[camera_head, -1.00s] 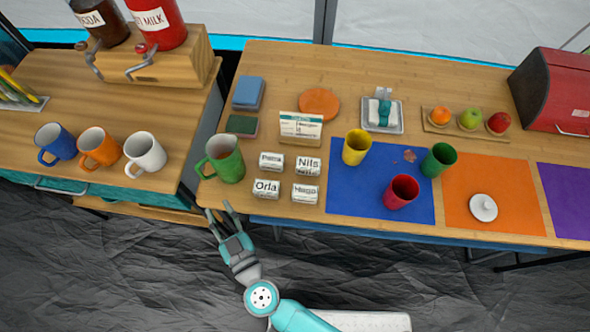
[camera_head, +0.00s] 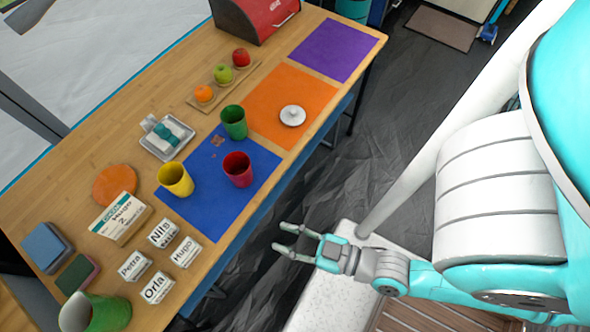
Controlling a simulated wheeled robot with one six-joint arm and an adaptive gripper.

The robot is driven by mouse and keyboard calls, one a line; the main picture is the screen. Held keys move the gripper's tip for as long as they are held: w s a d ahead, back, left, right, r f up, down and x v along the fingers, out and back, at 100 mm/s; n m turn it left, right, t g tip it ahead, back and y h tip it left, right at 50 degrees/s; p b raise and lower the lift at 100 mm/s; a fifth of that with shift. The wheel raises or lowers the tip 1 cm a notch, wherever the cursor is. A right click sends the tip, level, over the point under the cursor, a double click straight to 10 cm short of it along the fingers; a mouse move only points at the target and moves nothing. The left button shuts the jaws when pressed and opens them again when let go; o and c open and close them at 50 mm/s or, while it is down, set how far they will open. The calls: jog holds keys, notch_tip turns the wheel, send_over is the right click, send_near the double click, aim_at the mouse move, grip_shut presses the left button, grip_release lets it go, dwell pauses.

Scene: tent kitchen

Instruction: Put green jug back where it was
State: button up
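A smaller green cup (camera_head: 234,122) stands at the far edge of the blue mat (camera_head: 215,213).
Name blocks (camera_head: 158,287), a green-and-white box (camera_head: 121,217), a yellow cup (camera_head: 175,179) and a red cup (camera_head: 238,169) stand on the table.

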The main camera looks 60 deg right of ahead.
jog(key=s+d+r+m+g+h, duration=0.1)
jog(key=s+d+r+m+h, duration=0.1)
jog(key=s, duration=0.5)
jog(key=shift+d+r+g+h, duration=0.4)
jog(key=shift+d+r+h, duration=0.15)
jog(key=shift+r, duration=0.15)
